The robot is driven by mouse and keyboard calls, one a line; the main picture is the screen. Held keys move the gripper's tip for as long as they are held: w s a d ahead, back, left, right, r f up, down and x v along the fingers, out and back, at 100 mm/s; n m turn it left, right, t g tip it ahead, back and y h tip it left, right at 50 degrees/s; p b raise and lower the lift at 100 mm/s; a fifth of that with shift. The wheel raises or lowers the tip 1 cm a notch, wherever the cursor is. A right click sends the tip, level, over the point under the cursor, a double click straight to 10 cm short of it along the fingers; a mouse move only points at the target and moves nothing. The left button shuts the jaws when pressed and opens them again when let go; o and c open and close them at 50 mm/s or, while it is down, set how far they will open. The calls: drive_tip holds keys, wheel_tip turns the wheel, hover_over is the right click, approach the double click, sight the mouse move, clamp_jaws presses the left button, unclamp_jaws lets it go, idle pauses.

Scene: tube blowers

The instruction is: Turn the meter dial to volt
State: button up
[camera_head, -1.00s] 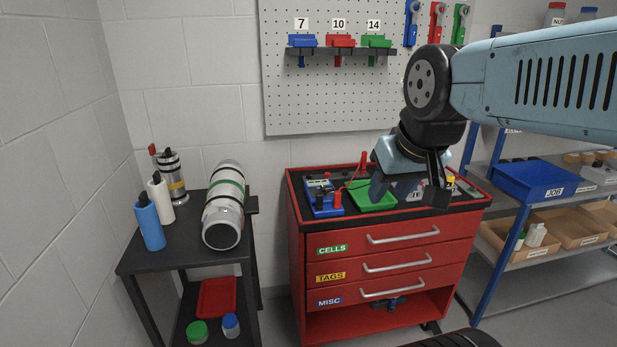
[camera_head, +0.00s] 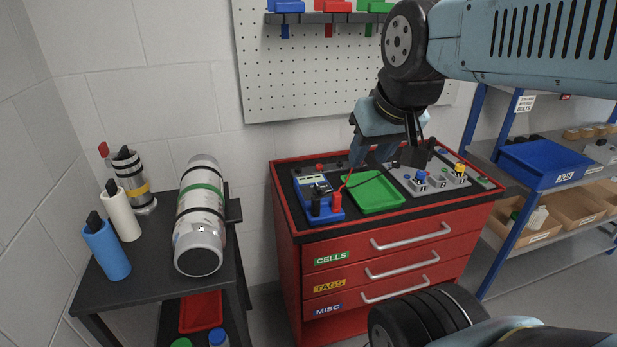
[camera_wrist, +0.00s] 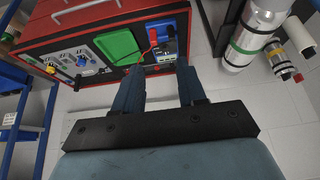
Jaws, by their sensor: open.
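The meter (camera_head: 315,190) is a small blue device with a light display, on the left of the red cabinet's top. A red and a black plug stand at its front end, and a red lead runs from it. In the wrist view the meter (camera_wrist: 162,31) lies beyond my fingertips, between them. Its dial is too small to read. My gripper (camera_head: 370,160) hangs above the back of the cabinet top, behind the green tray and right of the meter. In the wrist view my gripper (camera_wrist: 161,70) is open, with nothing between the fingers.
A green tray (camera_head: 374,193) sits right of the meter, then a grey panel (camera_head: 432,181) with coloured knobs. A dark side table (camera_head: 160,255) with cylinders stands left of the red cabinet (camera_head: 395,255). A shelf with a blue bin (camera_head: 545,165) stands right.

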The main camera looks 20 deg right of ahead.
drive_tip(key=g, duration=0.6)
hover_over(318, 187)
wheel_tip(318, 187, down, 12)
drive_tip(key=r, duration=0.1)
wheel_tip(318, 187, down, 14)
drive_tip(key=shift+w+r, duration=0.1)
